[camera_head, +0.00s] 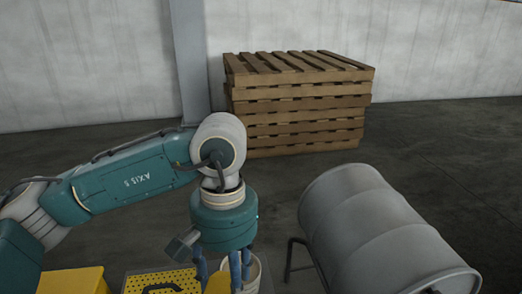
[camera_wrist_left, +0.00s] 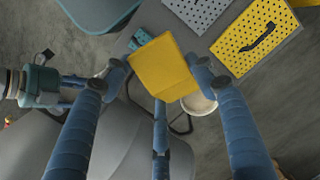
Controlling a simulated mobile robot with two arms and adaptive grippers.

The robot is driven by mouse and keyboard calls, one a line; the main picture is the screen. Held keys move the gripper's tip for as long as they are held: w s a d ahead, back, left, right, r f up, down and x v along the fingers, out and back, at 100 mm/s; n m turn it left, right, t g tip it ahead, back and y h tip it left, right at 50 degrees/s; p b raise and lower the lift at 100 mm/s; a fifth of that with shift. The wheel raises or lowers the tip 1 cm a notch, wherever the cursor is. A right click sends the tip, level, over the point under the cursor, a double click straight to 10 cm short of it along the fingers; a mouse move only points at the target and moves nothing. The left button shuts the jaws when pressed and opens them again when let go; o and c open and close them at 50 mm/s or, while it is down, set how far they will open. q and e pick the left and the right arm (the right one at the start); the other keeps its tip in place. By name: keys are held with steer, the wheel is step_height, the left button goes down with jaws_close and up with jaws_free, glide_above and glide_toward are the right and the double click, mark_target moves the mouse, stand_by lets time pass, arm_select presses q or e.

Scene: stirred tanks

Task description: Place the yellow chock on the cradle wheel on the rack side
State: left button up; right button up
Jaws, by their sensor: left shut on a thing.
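My left gripper (camera_wrist_left: 160,72) is shut on the yellow chock (camera_wrist_left: 165,68), which sits between its blue fingers. In the head view the gripper (camera_head: 224,272) points down, and only a little of the chock (camera_head: 217,284) shows at the bottom edge. A grey drum (camera_head: 375,235) lies on its side to the right of it, apart from it. A dark cradle leg (camera_head: 291,262) shows beside the drum; I cannot make out a cradle wheel. What appears to be my right gripper (camera_wrist_left: 82,84) shows at the left of the wrist view, its fingers partly hidden.
A perforated yellow panel (camera_head: 140,283) with a black handle lies below my left arm. A pale bucket (camera_head: 253,274) stands between gripper and drum. A yellow block (camera_head: 72,281) is at bottom left. Stacked wooden pallets (camera_head: 295,105) stand by the wall; floor before them is clear.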

arm_select(q)
steer(key=shift+d+r+n, duration=0.15)
steer(key=shift+d+r, duration=0.25)
steer(key=shift+r, duration=0.25)
steer(key=shift+d+r+n, duration=0.15)
steer(key=shift+d+r, duration=0.2)
steer(key=shift+r, duration=0.3)
steer(key=shift+s+d, duration=0.1)
steer(key=shift+s, duration=0.05)
steer(key=shift+f, duration=0.1)
